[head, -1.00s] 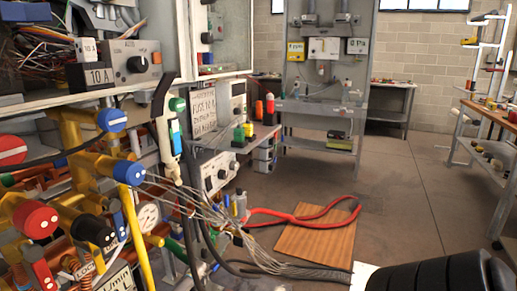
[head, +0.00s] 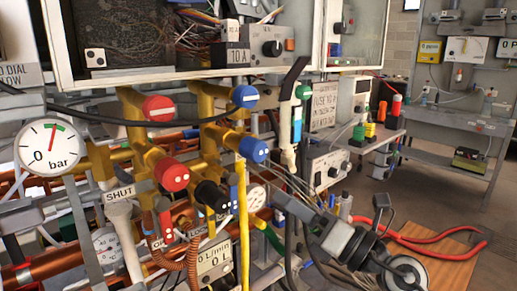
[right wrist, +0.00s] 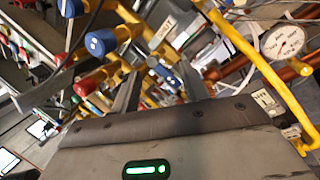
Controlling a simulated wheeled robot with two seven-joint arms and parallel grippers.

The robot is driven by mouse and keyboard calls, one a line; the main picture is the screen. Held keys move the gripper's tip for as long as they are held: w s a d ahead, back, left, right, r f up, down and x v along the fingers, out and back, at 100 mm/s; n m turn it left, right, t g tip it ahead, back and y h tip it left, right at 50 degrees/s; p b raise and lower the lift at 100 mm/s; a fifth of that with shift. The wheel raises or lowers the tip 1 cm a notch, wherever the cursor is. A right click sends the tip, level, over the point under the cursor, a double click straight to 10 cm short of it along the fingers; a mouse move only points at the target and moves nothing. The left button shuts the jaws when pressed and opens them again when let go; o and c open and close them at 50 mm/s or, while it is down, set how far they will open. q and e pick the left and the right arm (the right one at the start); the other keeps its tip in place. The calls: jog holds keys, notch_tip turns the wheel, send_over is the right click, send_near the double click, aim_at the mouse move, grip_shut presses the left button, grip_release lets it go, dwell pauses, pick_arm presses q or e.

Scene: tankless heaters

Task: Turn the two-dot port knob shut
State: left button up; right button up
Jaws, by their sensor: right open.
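Several round port knobs stick out of yellow pipework. A lower red knob (head: 172,175) and a lower blue knob (head: 254,150) carry small pale marks that look like dots; I cannot count them surely. An upper red knob (head: 158,107) and an upper blue knob (head: 245,96) show a pale bar. A black knob (head: 211,195) sits between the lower two. A SHUT label (head: 120,193) is left of them. My right gripper (head: 330,212) is open and empty, right of and below the lower blue knob, apart from it. The right wrist view shows its spread fingers (right wrist: 157,85). My left gripper is out of view.
A pressure gauge (head: 50,146) is at the left. A yellow hose (head: 243,225) hangs below the knobs. Grey cables and a red hose (head: 440,252) lie near my right arm. A wooden board (head: 455,245) is on the floor, with open floor beyond.

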jog(key=w+d+r+n+h, duration=0.4)
jog(key=w+r+n+h, duration=0.15)
jog(key=n, duration=0.25)
jog(key=p+x, duration=0.1)
jog(key=x, duration=1.5)
jog(key=shift+w, duration=0.35)
jog(key=shift+d+y, duration=0.1)
jog(key=shift+y, duration=0.15)
grip_shut()
